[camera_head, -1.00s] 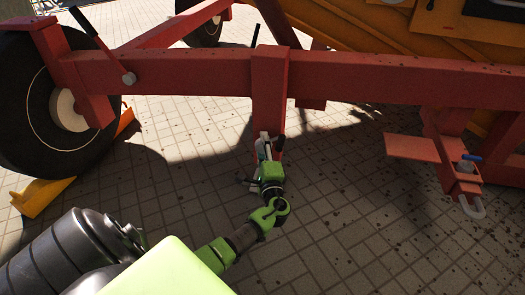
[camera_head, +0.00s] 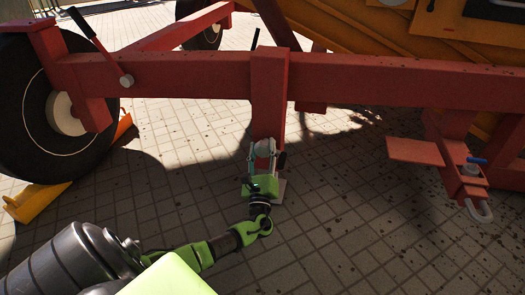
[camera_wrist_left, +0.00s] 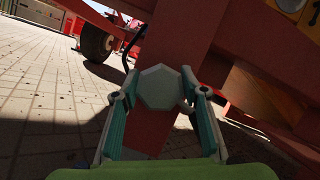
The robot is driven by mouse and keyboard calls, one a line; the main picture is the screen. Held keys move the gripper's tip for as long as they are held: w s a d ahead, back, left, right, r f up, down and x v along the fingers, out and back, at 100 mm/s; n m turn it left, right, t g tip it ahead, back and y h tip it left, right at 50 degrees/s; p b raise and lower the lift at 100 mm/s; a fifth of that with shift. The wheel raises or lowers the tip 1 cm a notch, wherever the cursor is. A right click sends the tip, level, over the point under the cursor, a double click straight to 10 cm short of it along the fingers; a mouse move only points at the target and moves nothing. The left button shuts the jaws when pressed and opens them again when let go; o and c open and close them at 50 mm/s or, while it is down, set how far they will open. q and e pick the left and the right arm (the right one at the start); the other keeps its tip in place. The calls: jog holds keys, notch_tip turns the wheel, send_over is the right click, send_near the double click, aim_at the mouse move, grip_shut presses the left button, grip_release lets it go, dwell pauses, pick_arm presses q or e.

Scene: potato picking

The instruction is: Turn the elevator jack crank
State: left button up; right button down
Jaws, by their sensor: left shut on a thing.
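The red post (camera_head: 268,95) of the jack hangs from the red beam, and its grey foot plate (camera_head: 279,190) shows on the paving. My left gripper (camera_head: 263,153) is at the lower part of this post. It is shut on a pale grey faceted piece, which I take as part of the jack crank (camera_head: 264,146). In the left wrist view that grey piece (camera_wrist_left: 160,88) sits between the two fingers, in front of the red post. A small black handle (camera_head: 282,160) shows just right of the gripper. My right gripper is not in view.
A long red beam (camera_head: 400,88) crosses above. A large black wheel (camera_head: 40,120) with a yellow chock (camera_head: 35,203) stands at left. A red plate (camera_head: 415,150) and a hitch hook (camera_head: 479,211) are at right. The tiled floor (camera_head: 340,240) in front is clear.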

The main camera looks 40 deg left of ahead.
pick_arm(q)
jog(key=shift+m+t+h, duration=0.4)
jog(key=shift+m, duration=1.2)
jog(key=o, duration=1.7)
jog(key=shift+c, duration=0.2)
jog(key=v, duration=1.2)
jog(key=shift+a+f, duration=0.1)
